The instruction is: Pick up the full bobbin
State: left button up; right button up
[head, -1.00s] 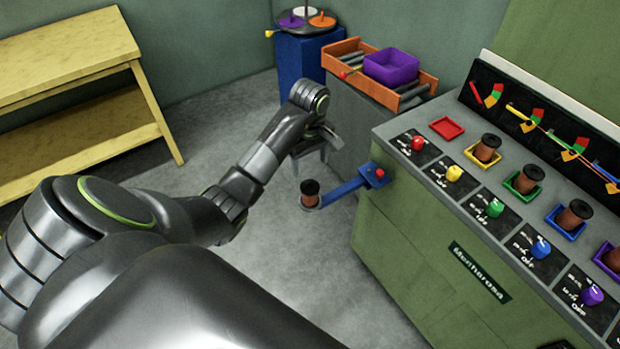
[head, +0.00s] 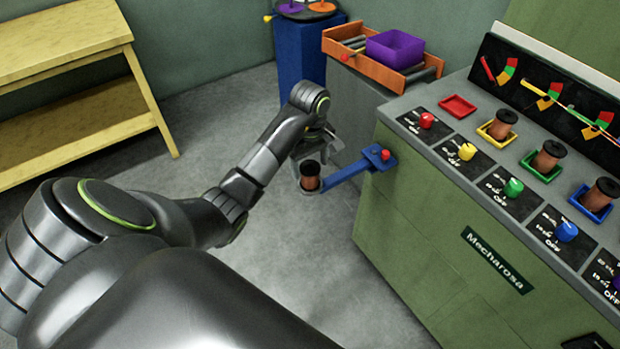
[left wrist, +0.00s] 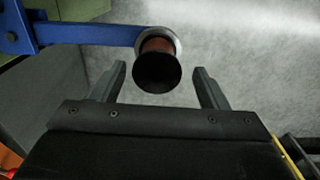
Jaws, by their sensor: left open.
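A full bobbin (head: 310,176), brown with a dark top flange, stands upright in the grey ring at the end of a blue arm (head: 345,180) fixed to the green machine. My left gripper (head: 308,156) is open just behind the bobbin in the head view. In the left wrist view the bobbin (left wrist: 157,66) shows between the tips of the two open fingers (left wrist: 158,82), with a gap on each side. The fingers do not appear to touch it. My right gripper is in neither view.
The green machine (head: 440,240) stands at the right, with colored trays, several bobbins and knobs on top. An orange roller tray with a purple bin (head: 395,50) and a blue pedestal (head: 301,60) are behind. A yellow shelf (head: 75,75) stands left. Floor between is clear.

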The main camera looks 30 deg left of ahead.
aim_at(310, 167)
pick_arm(q)
notch_tip(310, 167, down, 2)
jog(key=shift+w+a+f+b, duration=0.1)
jog(key=shift+b, duration=0.6)
jog(key=shift+w+f+p, duration=0.1)
jog(key=shift+f+p, duration=0.2)
jog(key=shift+f, duration=1.05)
jog(key=c, duration=1.1)
jog(key=shift+w+r, duration=0.1)
jog(key=shift+r, duration=1.3)
notch_tip(310, 167, up, 6)
jog(key=p, duration=0.4)
jog(key=shift+f, duration=0.2)
jog(key=shift+r+p, duration=0.9)
jog(key=shift+p, duration=0.2)
